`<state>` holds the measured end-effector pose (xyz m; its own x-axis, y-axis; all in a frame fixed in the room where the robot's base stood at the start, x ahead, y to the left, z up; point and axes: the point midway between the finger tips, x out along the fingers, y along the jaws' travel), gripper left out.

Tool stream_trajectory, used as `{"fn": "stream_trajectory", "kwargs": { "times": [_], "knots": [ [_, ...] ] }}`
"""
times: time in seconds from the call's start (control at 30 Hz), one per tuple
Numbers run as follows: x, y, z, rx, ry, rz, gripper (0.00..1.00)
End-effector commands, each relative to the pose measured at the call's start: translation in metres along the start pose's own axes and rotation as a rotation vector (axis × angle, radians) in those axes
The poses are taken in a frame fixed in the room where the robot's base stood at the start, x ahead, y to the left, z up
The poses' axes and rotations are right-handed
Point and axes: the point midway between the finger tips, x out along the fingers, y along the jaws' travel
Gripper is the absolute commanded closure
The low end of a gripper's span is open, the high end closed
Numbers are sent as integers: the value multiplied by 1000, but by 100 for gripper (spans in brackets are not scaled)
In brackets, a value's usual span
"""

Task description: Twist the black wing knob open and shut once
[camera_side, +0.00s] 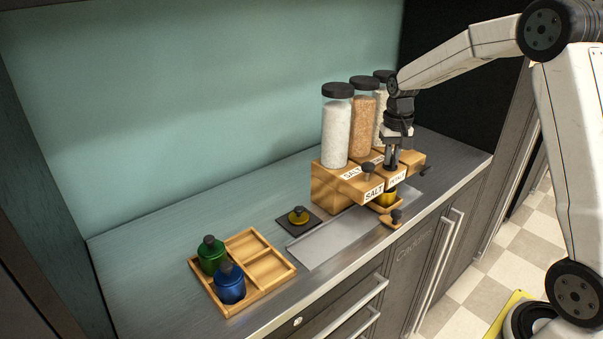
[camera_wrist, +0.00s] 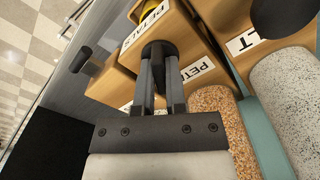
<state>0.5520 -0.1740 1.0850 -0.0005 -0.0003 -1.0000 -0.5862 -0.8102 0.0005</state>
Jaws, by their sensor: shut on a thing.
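My gripper (camera_wrist: 160,62) is shut on this knob, one finger on each side. In the side view my gripper (camera_side: 391,163) points down at the same dispenser and hides most of the knob. The knob's exact turn angle cannot be told. A yellow jar (camera_side: 387,196) stands under the dispenser, partly hidden; a bit of yellow also shows in the wrist view (camera_wrist: 140,12).
The salt dispenser (camera_side: 352,188), with its own black knob (camera_side: 368,168), stands close on the left. Tall filled jars (camera_side: 337,132) rise behind. A wooden tray (camera_side: 279,284) holds a green jar (camera_side: 211,257) and a blue jar (camera_side: 230,285).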

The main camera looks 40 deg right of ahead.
Motion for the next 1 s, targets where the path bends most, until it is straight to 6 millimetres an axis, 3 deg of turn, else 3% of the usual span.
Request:
{"fn": "stream_trajectory", "kwargs": {
  "times": [0.1,0.13,0.23,0.67,1.0],
  "knots": [
    [-1,0,0,3,1,-1,100],
    [-1,0,0,3,1,-1,79],
    [-1,0,0,2,1,-1,50],
    [-4,0,0,0,2,-1,50],
    [-38,0,-1,0,3,-1,50]
  ]
}}
